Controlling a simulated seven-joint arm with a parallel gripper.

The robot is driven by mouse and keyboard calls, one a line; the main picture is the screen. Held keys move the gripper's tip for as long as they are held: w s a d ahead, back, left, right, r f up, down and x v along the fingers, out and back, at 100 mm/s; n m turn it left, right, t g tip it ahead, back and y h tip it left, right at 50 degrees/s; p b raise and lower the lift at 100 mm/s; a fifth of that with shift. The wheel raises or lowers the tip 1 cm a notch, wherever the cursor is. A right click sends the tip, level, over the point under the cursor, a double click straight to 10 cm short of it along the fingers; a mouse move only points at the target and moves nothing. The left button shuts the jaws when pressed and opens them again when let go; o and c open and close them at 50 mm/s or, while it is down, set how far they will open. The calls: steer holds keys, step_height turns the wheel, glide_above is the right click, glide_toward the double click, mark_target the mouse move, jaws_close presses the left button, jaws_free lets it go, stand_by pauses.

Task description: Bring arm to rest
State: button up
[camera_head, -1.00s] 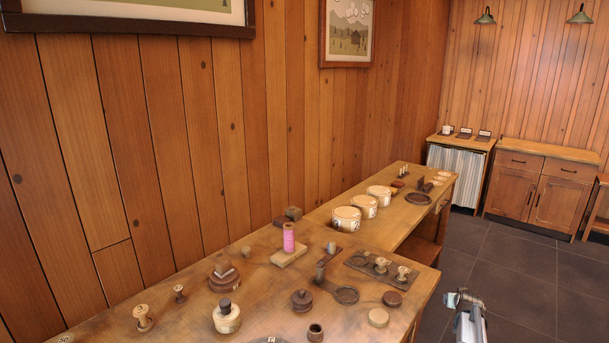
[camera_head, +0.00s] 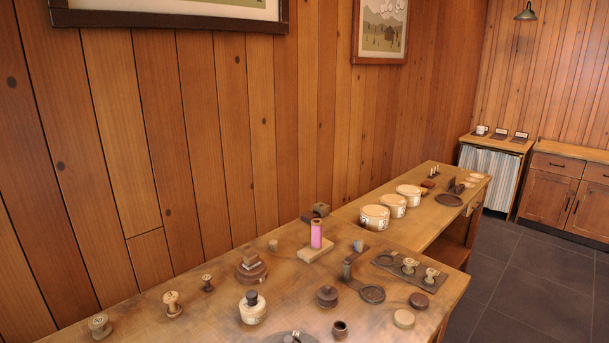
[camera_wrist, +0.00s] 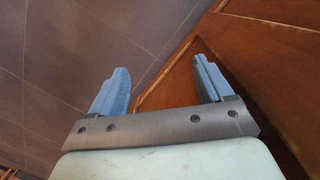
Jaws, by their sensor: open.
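My gripper (camera_wrist: 160,82) shows only in the wrist view. Its two blue fingers stand wide apart with nothing between them. Beyond the fingers are dark floor tiles (camera_wrist: 65,55) and a reddish-brown wooden panel (camera_wrist: 265,65). The gripper is not in the head view now. In the head view, the wooden worktable (camera_head: 215,305) carries turned spools, among them a spool (camera_head: 172,303) at the left and a pink-wrapped spool (camera_head: 316,234) upright on a wooden block.
Three pale round tubs (camera_head: 375,218) stand in a row toward the second table (camera_head: 425,222). A dark tray (camera_head: 410,272) with two small spools lies near the right edge. Tiled floor (camera_head: 535,275) is clear to the right. A plank wall (camera_head: 200,150) runs behind the tables.

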steer(key=s+a+f+g, duration=0.1)
steer(key=s+a, duration=0.3)
steer(key=s, duration=0.4)
steer(key=s+a+f+g, duration=0.1)
steer(key=s+a, duration=0.3)
steer(key=s, duration=0.4)
steer(key=s+a+f+g, duration=0.1)
steer(key=s+a+g, duration=0.2)
steer(key=s, duration=0.6)
steer(key=shift+a+y, duration=0.4)
steer(key=shift+a, duration=0.55)
